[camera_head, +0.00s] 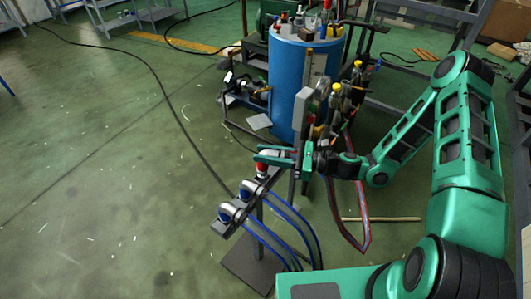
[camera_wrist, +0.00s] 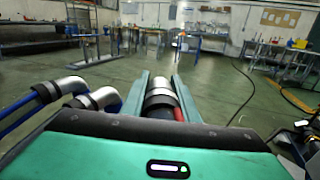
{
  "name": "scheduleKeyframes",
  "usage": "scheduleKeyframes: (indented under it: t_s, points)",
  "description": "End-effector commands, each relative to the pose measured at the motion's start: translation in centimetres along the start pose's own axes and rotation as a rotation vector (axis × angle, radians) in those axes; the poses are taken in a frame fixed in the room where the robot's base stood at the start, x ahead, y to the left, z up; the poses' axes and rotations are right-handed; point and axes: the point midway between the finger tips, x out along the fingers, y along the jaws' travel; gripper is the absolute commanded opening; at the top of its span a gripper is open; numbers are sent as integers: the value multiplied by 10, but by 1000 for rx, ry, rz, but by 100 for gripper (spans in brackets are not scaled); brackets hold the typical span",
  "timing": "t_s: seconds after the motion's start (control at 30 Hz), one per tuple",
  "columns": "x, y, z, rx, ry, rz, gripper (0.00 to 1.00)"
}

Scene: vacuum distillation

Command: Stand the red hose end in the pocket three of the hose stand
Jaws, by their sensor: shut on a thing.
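The hose stand (camera_head: 236,224) is a slanted dark bar on a post with a dark base plate, left of the blue drum in the head view. The red hose end (camera_head: 263,170) is at the bar's upper end, directly under my gripper (camera_head: 263,156). In the wrist view my gripper (camera_wrist: 160,82) is shut on its metal cylinder (camera_wrist: 160,97), with red showing beside it. Whether its foot is seated in the pocket is hidden.
The blue drum (camera_head: 290,88) with tools on top stands behind the stand. Blue hoses (camera_head: 285,230) hang to the right of the stand, and a red-edged strip (camera_head: 362,235) loops near the floor. Open green floor lies to the left, crossed by a black cable (camera_head: 165,95).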

Motion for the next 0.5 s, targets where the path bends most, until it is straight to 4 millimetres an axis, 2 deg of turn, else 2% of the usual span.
scheduleKeyframes:
  t_s: [0.5]
  points:
    - [0,-1,-10,0,-1,0,0]
